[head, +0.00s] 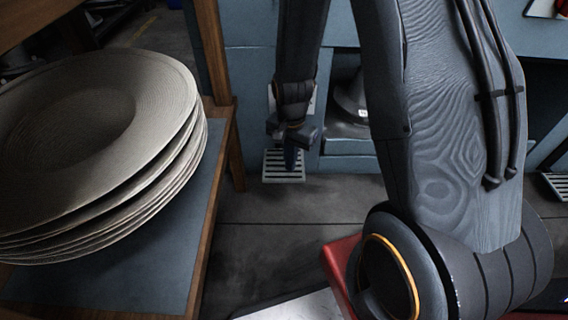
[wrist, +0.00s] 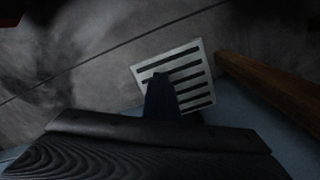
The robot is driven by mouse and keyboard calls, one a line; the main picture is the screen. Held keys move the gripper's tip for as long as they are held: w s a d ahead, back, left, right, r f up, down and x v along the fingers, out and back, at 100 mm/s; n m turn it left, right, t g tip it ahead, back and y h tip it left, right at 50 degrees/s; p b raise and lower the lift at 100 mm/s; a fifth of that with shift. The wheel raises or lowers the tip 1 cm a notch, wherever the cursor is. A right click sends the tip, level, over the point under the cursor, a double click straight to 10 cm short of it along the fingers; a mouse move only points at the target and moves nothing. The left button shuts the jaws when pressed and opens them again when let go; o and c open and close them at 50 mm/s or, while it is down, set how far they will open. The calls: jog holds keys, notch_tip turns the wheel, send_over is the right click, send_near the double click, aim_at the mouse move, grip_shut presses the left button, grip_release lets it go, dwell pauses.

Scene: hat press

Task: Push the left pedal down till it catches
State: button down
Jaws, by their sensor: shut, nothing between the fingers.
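The left pedal (head: 284,175) is a pale slotted plate low at the front of the blue-grey press. It also shows in the wrist view (wrist: 193,58), near the top middle. My gripper (head: 291,160) is shut and empty, pointing down over the pedal. In the wrist view my gripper (wrist: 160,85) has its dark fingertips over the pedal's slots, covering part of the plate. I cannot tell whether the tips touch the pedal or hang just above it. A second slotted pedal (head: 556,185) is at the right edge of the head view.
A stack of pale hat brims (head: 90,150) lies on a wooden-framed table (head: 215,210) at the left. A wooden leg (wrist: 270,90) stands close beside the left pedal. The press body (head: 340,162) is behind it.

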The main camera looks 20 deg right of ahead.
dwell(0.4)
jog(key=shift+f+b, duration=2.6)
jog(key=shift+f, duration=4.8)
jog(key=shift+r, duration=0.1)
notch_tip(320, 180, up, 6)
jog(key=p, duration=0.5)
jog(key=shift+p, duration=0.4)
jog(key=s+r+n+p, duration=0.3)
jog(key=s+r+p, duration=0.5)
jog(key=r+p, duration=0.7)
jog(key=s+r+n+p, duration=0.3)
jog(key=s+r+p, duration=0.5)
jog(key=r, duration=2.5)
jog(key=s+r+n+p, duration=0.3)
jog(key=s+r+p, duration=0.6)
jog(key=r+p, duration=1.2)
notch_tip(320, 180, up, 3)
jog(key=shift+n+p, duration=0.3)
